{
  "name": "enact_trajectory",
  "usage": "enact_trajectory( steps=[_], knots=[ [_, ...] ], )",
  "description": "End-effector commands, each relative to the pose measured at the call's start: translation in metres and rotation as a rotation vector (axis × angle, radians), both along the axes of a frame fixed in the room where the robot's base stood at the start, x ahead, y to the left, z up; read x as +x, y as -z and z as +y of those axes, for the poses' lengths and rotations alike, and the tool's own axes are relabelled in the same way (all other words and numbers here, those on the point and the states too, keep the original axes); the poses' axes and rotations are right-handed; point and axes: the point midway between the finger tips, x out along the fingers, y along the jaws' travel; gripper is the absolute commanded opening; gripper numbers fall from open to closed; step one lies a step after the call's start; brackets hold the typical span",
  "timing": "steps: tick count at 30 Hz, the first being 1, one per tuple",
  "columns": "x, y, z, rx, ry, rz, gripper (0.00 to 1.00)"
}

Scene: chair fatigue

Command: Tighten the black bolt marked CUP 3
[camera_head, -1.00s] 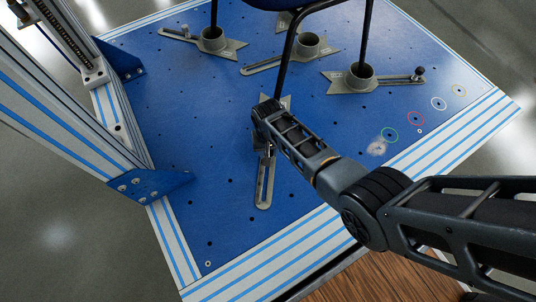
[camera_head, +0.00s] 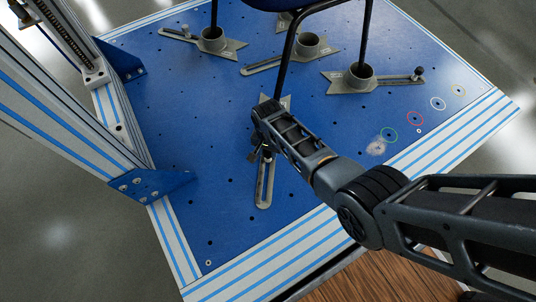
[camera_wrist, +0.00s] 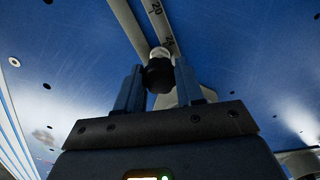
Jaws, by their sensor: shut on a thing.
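A black round bolt head (camera_wrist: 158,76) with a pale collar sits at the slotted, ruled arm of a grey cup bracket in the wrist view. My gripper (camera_wrist: 158,82) has one finger on each side of it and is shut on it. In the head view that bracket's slotted arm (camera_head: 265,190) points toward the front edge of the blue plate. My gripper (camera_head: 261,150) is at the bracket there, and my wrist hides most of its cup. No CUP 3 mark is legible.
The blue plate (camera_head: 225,215) has rows of holes. Another cup (camera_head: 360,76) with a black bolt (camera_head: 418,72) stands at right, and more cups stand behind. Chair legs (camera_head: 287,60) rise from the cups. A striped frame post (camera_head: 65,100) stands at left.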

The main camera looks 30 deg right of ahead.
Motion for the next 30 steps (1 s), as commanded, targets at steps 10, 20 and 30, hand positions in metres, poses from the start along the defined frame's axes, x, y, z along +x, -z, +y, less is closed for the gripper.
enact_trajectory(
  steps=[10,20,30],
  knots=[
    [-0.0006,-0.0003,0.0001,0.000,0.143,0.001,0.05],
    [-0.0006,0.0003,0.0002,0.000,0.351,0.001,0.05],
    [-0.0003,0.0002,0.0001,0.001,0.347,0.001,0.56]
  ],
)
